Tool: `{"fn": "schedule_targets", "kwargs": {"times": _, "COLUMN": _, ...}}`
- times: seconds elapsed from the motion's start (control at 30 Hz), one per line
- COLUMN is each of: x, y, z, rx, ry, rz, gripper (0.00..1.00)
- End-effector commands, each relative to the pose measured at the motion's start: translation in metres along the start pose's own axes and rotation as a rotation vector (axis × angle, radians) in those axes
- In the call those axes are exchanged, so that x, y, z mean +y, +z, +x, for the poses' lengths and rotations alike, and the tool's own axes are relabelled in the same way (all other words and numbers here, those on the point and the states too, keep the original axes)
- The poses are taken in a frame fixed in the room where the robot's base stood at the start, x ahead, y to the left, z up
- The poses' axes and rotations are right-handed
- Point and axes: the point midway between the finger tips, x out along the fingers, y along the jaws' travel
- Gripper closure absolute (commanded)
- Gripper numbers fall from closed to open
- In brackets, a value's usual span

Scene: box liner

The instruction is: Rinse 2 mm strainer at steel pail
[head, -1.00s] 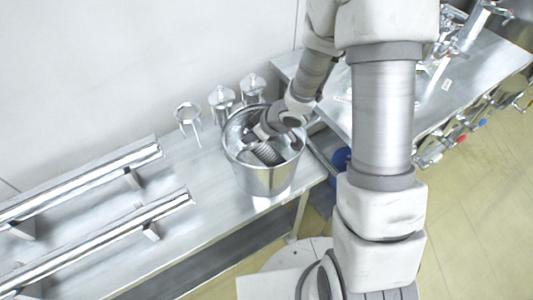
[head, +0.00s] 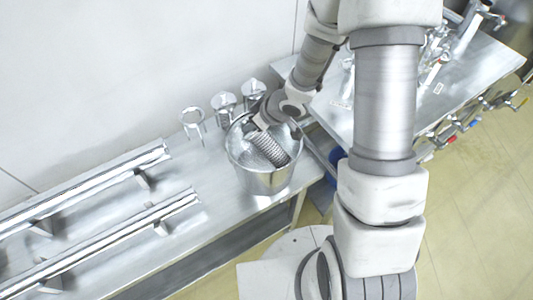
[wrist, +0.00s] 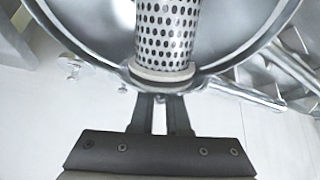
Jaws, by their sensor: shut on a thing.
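The steel pail (head: 262,180) stands on the steel bench in the head view, and its rim (wrist: 290,12) arcs across the wrist view. The strainer (head: 268,148) is a perforated metal cylinder, tilted inside the mouth of the pail. In the wrist view the strainer (wrist: 165,35) points away from me, with a pale collar at its near end. My gripper (wrist: 160,100) is shut on the strainer at that collar end. In the head view my gripper (head: 262,122) is at the pail's back rim, partly hidden by the wrist. The strainer's lower end is hard to make out.
Several small steel holders (head: 223,105) stand on the bench behind the pail. Two long steel tubes (head: 110,235) lie on supports at the left. Another steel table (head: 475,75) with fittings and coloured valve handles is at the right. A blue object (head: 337,157) sits below it.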

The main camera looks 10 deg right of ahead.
Motion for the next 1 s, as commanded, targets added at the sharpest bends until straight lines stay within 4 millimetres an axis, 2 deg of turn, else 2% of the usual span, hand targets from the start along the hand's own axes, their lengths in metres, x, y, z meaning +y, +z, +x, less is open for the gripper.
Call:
{"fn": "schedule_targets", "kwargs": {"times": 0.03, "x": 0.001, "y": -0.005, "z": -0.007, "rx": 0.002, "ry": 0.001, "rz": -0.001, "gripper": 1.0}}
{"fn": "schedule_targets", "kwargs": {"times": 1.0, "x": 0.001, "y": -0.045, "z": -0.061, "rx": 0.003, "ry": 0.001, "rz": -0.001, "gripper": 1.0}}
